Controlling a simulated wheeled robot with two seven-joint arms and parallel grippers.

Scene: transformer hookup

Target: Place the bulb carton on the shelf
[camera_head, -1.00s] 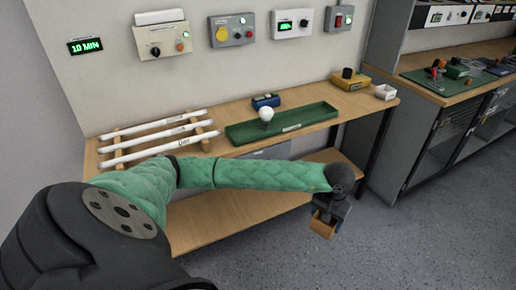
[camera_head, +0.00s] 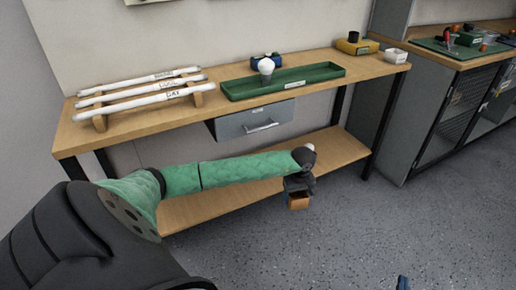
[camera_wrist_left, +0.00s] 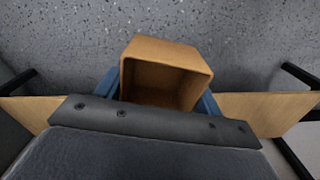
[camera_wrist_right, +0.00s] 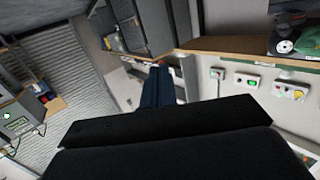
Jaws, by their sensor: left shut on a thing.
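The bulb carton is a small orange-brown box (camera_head: 299,202). My left gripper (camera_head: 298,188) is shut on it and holds it in front of the bench, near the height of the lower shelf. In the left wrist view the carton (camera_wrist_left: 166,50) sits between the two blue fingers, its open end facing the camera and its visible inside empty. The shelf is the wooden board (camera_head: 335,148) low under the bench; my left arm hides part of it. In the right wrist view my right gripper (camera_wrist_right: 156,84) has its dark blue fingers together, with nothing visible between them.
The bench top (camera_head: 120,125) carries white tubes on a rack (camera_head: 140,88), a green tray (camera_head: 310,78) and a white bulb (camera_head: 266,66). A grey drawer (camera_head: 255,120) hangs below the top. Dark legs (camera_head: 380,125) stand at the right. The shelf's visible part is bare.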

